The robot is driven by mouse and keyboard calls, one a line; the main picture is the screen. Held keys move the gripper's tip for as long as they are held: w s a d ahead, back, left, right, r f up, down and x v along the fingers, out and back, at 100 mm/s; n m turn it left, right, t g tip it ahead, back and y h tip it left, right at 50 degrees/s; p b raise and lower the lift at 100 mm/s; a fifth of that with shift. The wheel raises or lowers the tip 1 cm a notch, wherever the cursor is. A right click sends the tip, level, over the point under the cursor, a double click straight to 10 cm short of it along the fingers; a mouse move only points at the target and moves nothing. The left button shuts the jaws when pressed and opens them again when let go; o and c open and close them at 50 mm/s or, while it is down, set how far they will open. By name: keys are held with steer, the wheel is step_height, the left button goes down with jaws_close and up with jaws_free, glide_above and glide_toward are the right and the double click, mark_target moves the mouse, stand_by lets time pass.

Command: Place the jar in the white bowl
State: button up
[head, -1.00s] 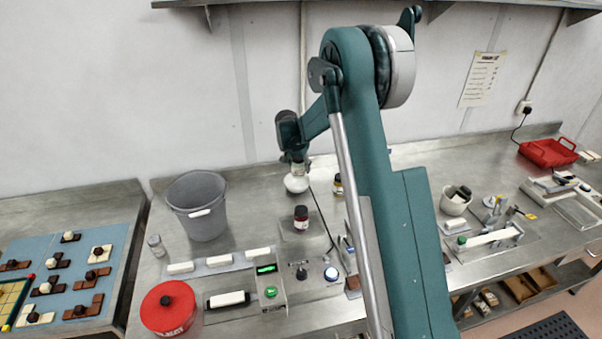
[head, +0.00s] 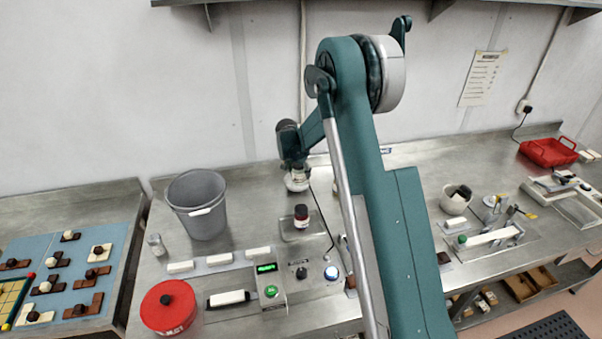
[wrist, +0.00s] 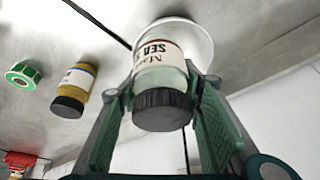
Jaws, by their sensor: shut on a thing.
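The jar (wrist: 160,72) has pale contents, a dark lid and a printed label reading "SEA". My gripper (wrist: 168,86) is shut on it, with a green finger on either side near the lid. The white bowl (wrist: 203,40) shows behind the far end of the jar in the wrist view. In the head view, the bowl (head: 296,186) stands near the back of the bench, directly under my gripper (head: 297,168). The jar's far end overlaps the bowl's opening; I cannot tell whether it touches the bowl.
A yellow jar (wrist: 75,88) and a green tape roll (wrist: 23,75) are beside the bowl in the wrist view. A dark jar (head: 301,217) stands in front of the bowl. A grey bucket (head: 198,207) is to its left. A cream pot (head: 455,203) stands further right.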

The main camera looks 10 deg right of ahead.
mark_target(296, 166)
steer(key=shift+f+b, duration=0.3)
steer(key=shift+f, duration=0.05)
steer(key=o, duration=1)
steer(key=shift+r, duration=0.25)
steer(key=shift+a+r+p, duration=0.1)
steer(key=shift+r+p, duration=0.55)
steer(key=shift+b+v, duration=0.5)
steer(key=shift+v, duration=5.25)
steer(key=shift+s, duration=0.1)
